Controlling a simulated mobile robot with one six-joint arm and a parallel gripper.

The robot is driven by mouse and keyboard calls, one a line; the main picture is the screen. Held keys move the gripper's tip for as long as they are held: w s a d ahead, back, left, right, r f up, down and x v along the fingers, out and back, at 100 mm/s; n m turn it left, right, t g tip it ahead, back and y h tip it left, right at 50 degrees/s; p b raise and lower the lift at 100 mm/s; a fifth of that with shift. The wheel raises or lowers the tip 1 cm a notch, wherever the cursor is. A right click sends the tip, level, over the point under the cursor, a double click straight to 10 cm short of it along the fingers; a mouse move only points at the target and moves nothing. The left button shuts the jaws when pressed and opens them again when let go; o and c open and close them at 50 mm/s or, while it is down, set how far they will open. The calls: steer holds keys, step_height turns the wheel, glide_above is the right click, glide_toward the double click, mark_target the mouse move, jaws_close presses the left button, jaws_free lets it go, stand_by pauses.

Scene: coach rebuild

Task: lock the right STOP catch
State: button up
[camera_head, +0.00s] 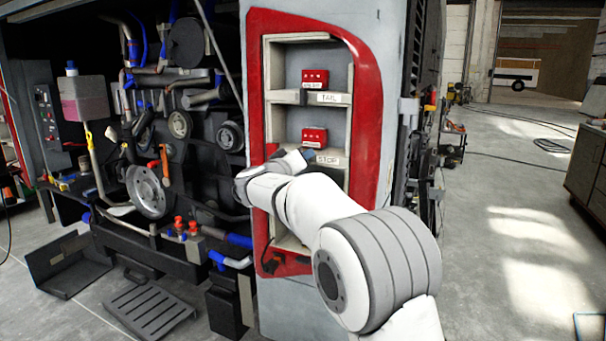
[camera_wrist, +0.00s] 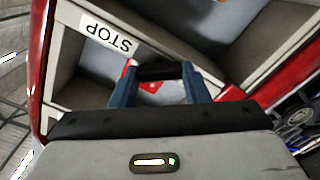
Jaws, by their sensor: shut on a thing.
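The red STOP unit (camera_head: 314,137) sits in the lower niche of the light rear panel, above the shelf edge with the STOP label (camera_head: 328,160). That label shows upside down in the wrist view (camera_wrist: 105,35). My gripper (camera_head: 307,154) is at the front of this niche, just below the unit. In the wrist view, the blue fingers of my gripper (camera_wrist: 160,80) are shut on a small dark piece (camera_wrist: 160,72). Part of the red unit (camera_wrist: 151,87) shows between them. I cannot make out the right STOP catch as a separate part or its position.
A similar red TAIL unit (camera_head: 315,77) sits in the niche above. A red frame (camera_head: 367,110) surrounds the niches. The open engine bay (camera_head: 160,150) with hoses and pulleys lies to the left.

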steer(key=n+b, duration=0.2)
steer(key=n, duration=0.8)
steer(key=shift+f, duration=0.2)
steer(key=shift+n, duration=0.4)
steer(key=o, duration=1)
steer(key=b+v, duration=0.1)
steer(key=v, duration=0.6)
steer(key=shift+s+a, duration=0.2)
steer(key=shift+s, duration=0.15)
